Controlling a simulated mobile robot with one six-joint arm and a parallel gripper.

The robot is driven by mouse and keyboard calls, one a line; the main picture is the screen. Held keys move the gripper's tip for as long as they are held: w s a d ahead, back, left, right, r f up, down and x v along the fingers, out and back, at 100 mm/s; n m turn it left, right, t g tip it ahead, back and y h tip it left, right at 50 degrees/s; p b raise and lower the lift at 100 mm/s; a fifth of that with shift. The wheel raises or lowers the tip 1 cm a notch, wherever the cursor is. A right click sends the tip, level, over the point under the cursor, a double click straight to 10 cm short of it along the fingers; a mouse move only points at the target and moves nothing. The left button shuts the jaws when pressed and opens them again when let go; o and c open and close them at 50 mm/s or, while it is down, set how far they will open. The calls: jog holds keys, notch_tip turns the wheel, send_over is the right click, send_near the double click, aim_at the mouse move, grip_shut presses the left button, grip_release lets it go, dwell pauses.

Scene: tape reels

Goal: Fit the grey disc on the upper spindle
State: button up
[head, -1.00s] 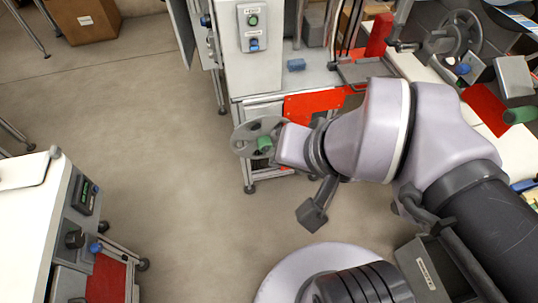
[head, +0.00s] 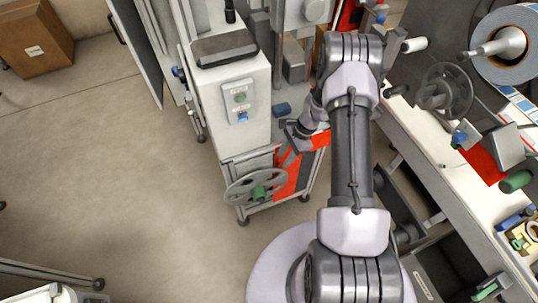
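The grey disc (head: 256,187) is a spoked wheel with a green hub, seen tilted in the head view. It is off the floor in front of the white cabinet. My gripper (head: 280,168) reaches down-left to the disc and appears shut on it near the hub; the fingertips are small and partly hidden. On the machine at the right, a pale cone-tipped spindle (head: 503,43) stands in the middle of a big grey reel (head: 489,70). A dark spoked wheel (head: 445,92) sits lower left of it. I cannot tell which shaft is the upper spindle.
A white cabinet (head: 231,110) with a button box stands behind the disc. The white worktable (head: 425,150) carries a green roller (head: 516,181), a blue knob and small parts. A cardboard box (head: 35,40) lies far left.

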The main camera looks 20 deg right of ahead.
aim_at(256, 172)
jog(key=a+b, duration=0.2)
jog(key=a, duration=0.7)
jog(key=shift+s+a+f, duration=0.1)
jog(key=shift+a, duration=0.3)
jog(key=b+x, duration=0.1)
jog(key=x, duration=0.4)
jog(key=shift+b, duration=0.4)
grip_shut()
